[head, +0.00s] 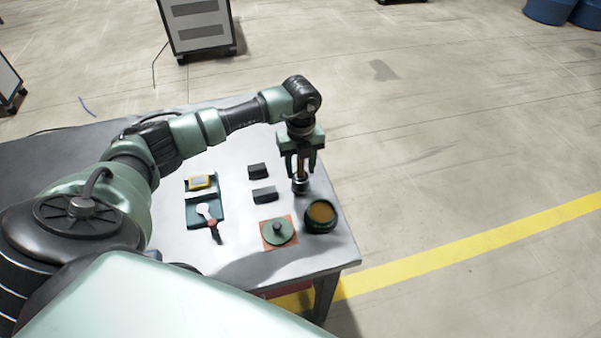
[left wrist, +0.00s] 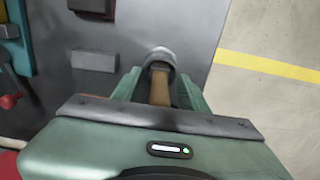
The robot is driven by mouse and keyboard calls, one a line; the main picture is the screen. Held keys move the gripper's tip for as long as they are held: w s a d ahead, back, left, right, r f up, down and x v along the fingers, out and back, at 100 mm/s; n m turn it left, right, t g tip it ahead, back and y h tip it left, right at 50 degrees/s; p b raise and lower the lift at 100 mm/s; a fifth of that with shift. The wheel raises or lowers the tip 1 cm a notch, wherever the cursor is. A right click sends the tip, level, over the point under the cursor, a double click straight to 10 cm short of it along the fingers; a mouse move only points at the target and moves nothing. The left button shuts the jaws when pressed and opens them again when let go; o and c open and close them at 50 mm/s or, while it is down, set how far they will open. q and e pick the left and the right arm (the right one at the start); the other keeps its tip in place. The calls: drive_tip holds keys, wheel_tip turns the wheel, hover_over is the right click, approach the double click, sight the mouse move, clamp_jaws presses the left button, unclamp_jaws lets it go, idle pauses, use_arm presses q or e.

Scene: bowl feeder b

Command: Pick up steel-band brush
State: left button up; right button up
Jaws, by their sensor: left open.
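The steel-band brush, as far as I can tell, is the upright piece with a tan handle (left wrist: 160,88) near the table's right edge. A round grey metal part (left wrist: 160,56) shows at its far end in the left wrist view. In the head view its grey and dark lower part (head: 300,187) stands on the table below my gripper. My left gripper (head: 301,171) is open and points down, with its fingers on either side of the handle. Whether the fingers touch it I cannot tell. The bristles are not clearly visible. My right gripper is not in view.
A dark green bowl (head: 321,217) with brown contents stands close by, nearer the front. A green lid with a knob (head: 278,231) lies on an orange mat. Two dark blocks (head: 264,194) and a teal tray (head: 204,213) with tools are to the left. The table's right edge is near.

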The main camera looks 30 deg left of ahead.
use_arm(q)
clamp_jaws()
drive_tip(key=shift+r, duration=0.1)
drive_tip(key=shift+r, duration=0.45)
wheel_tip(320, 180, up, 19)
drive_tip(key=b, duration=0.3)
